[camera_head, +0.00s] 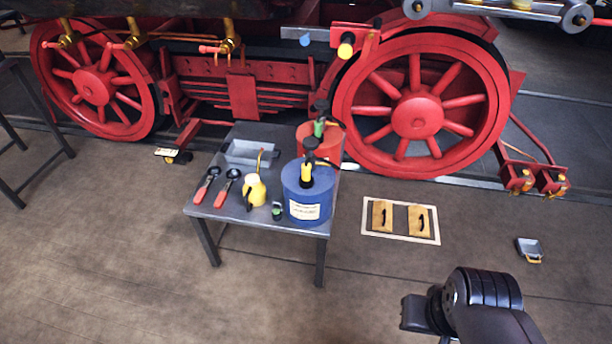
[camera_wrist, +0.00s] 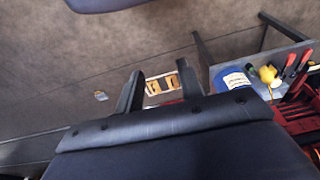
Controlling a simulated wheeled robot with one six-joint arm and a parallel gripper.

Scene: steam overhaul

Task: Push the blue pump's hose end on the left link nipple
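The blue pump (camera_head: 305,207) is a blue drum with a pale label, standing upright at the right front of a small grey table. A black and yellow fitting (camera_head: 307,173) stands on its top; I cannot tell which part is the hose end. The blue pump also shows in the wrist view (camera_wrist: 228,72). Two red brackets with brass parts, left (camera_head: 520,180) and right (camera_head: 552,183), hang low right of the wheel; I cannot make out a nipple. My gripper (camera_wrist: 160,68) has its fingers apart with nothing between them, well away from the pump.
The table (camera_head: 200,208) also holds a red drum (camera_head: 318,145), a yellow oil can (camera_head: 255,190), two red-handled tools and a grey tray (camera_head: 250,152). A framed board (camera_head: 400,220) with two wooden blocks and a small pan (camera_head: 530,249) lie on the floor. Floor between them is clear.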

